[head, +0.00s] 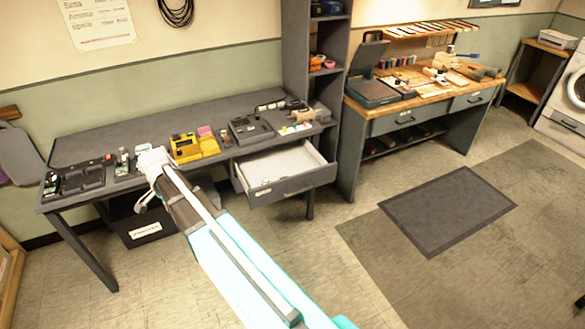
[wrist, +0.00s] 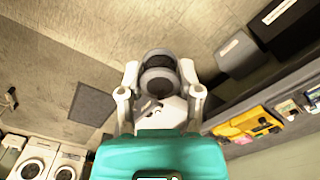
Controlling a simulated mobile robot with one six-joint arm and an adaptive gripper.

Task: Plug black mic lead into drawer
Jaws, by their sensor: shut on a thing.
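The drawer (head: 322,174) of the long grey desk is pulled open, with a pale inside and a small white item in it. My gripper (head: 146,188) is at the desk's front edge, left of the drawer and apart from it. In the wrist view my gripper (wrist: 158,76) has its two pale fingers around a dark grey rounded thing (wrist: 158,63) and is shut on it. I cannot tell from its shape whether this is the black mic lead. A black coiled cable (head: 176,22) hangs on the wall above the desk.
The desk (head: 110,133) holds a yellow device (head: 186,148), dark devices (head: 250,129) and small items. A dark labelled bin (head: 140,228) stands under it. A wooden-topped workbench (head: 420,98) stands right of a tall shelf (head: 296,60). The floor around the dark mat (head: 447,210) is clear.

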